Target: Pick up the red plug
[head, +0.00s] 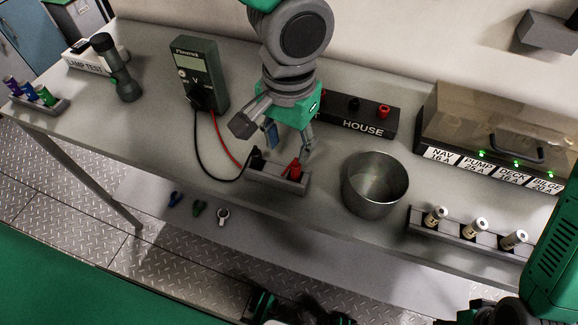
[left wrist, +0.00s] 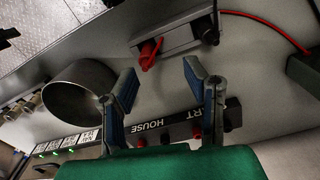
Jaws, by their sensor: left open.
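The red plug (head: 294,170) stands in a small grey holder (head: 265,178) near the bench's front edge, with a black plug (head: 257,160) beside it. A black and a red lead run from this area to the meter. My left gripper (head: 275,142) is open and empty, just above and behind the holder. In the left wrist view the red plug (left wrist: 149,53) shows beyond the open fingertips (left wrist: 160,70), nearer the left finger, with no contact visible. Dark parts at the bottom right (head: 488,310) may be my right gripper; its jaws are unclear.
A metal cup (head: 375,185) stands right of the holder. The HOUSE socket box (head: 348,118) is behind, the meter (head: 199,72) to the left. A breaker box (head: 490,130) and cylinder rack (head: 470,240) are at right.

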